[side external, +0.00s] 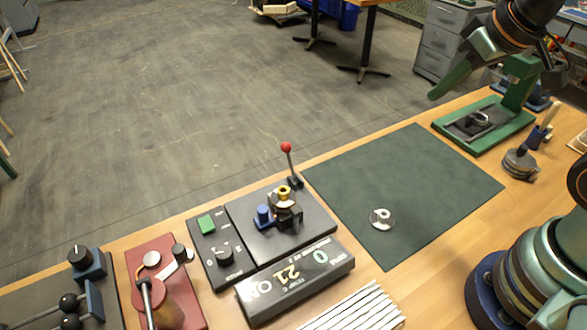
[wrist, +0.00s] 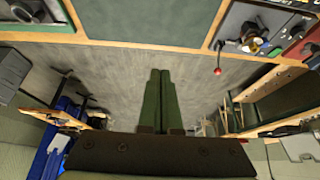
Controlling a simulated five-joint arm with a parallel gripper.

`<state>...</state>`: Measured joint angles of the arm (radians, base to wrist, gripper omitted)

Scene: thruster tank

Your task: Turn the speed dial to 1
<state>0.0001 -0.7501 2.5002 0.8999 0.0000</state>
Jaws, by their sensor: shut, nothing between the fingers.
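The black dial knob (side external: 224,255) sits on a small dark panel in the side view, in front of a green button (side external: 206,223). Its markings are too small to read surely. Beside it, a slanted display box (side external: 295,282) shows 0, 21 and ON. My gripper (side external: 436,94) is at the upper right of the side view, raised above the bench and far from the panel. In the wrist view its two green fingers (wrist: 159,100) lie together, shut and empty.
A red-balled lever (side external: 287,148) stands behind the dark base with brass-topped parts (side external: 284,200). A green mat (side external: 405,180) holds a metal disc (side external: 382,218). A green press (side external: 490,118) stands right. A red plate (side external: 160,260) with a crank and another knob (side external: 80,258) are left.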

